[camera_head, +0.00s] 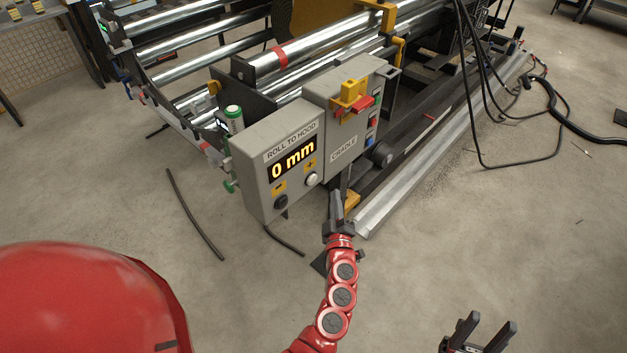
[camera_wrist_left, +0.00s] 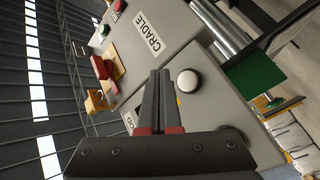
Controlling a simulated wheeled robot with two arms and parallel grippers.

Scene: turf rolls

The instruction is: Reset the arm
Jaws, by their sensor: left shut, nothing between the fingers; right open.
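My left gripper (camera_head: 338,208) is at the end of the red arm, just below and to the right of the grey control box (camera_head: 257,186). Its fingers are together with nothing between them. In the left wrist view its fingertips (camera_wrist_left: 159,78) point at the box face, beside the round white button (camera_wrist_left: 187,80); I cannot tell if they touch it. In the head view that white button (camera_head: 312,179) shows clear of the fingers. My right gripper (camera_head: 489,326) is low at the right, open and empty, with its arm out of view.
The box display (camera_head: 292,159) reads 0 mm. The adjoining CRADLE panel (camera_head: 343,140) has a red and yellow switch (camera_head: 353,101) and several buttons. Behind stands a machine with shiny rollers (camera_head: 318,50). Black cables (camera_head: 468,90) hang at the right. The concrete floor in front is mostly clear.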

